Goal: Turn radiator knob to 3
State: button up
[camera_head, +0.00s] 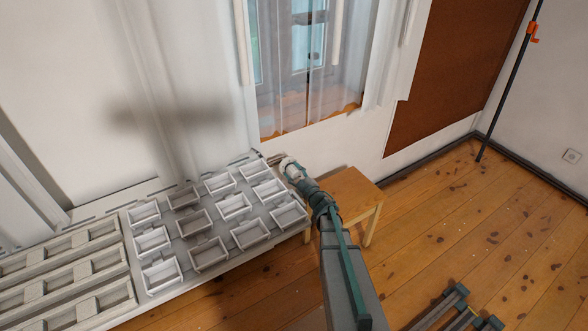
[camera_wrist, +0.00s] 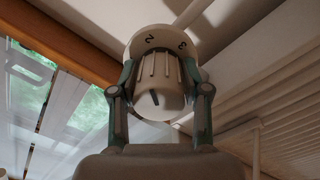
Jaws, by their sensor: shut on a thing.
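The radiator knob (camera_wrist: 162,85) is cream-white with raised ribs and sits between the two fingers of my gripper (camera_wrist: 158,100). The gripper is shut on it. In the head view my gripper (camera_head: 290,168) reaches the wall end of the white slatted surface, and the pale knob there is too small to read.
White slats (camera_wrist: 260,125) run along the right of the wrist view. In the head view, several small open boxes (camera_head: 190,224) stand left of my arm. A small wooden stool (camera_head: 352,190) stands close to its right. The wooden floor (camera_head: 470,220) farther right is mostly clear.

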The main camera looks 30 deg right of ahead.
jog(key=m+p, duration=0.3)
jog(key=m, duration=0.2)
jog(key=shift+r+m+p, duration=0.1)
jog(key=shift+m+p, duration=0.25)
jog(key=shift+m, duration=0.05)
jog(key=m+p, duration=0.3)
jog(key=m, duration=0.2)
jog(key=shift+a, duration=0.1)
jog(key=o, duration=1.1)
jog(key=shift+o, duration=0.2)
jog(key=shift+s, duration=0.1)
jog(key=s, duration=1.2)
jog(key=shift+d, duration=0.45)
jog(key=shift+w, duration=0.1)
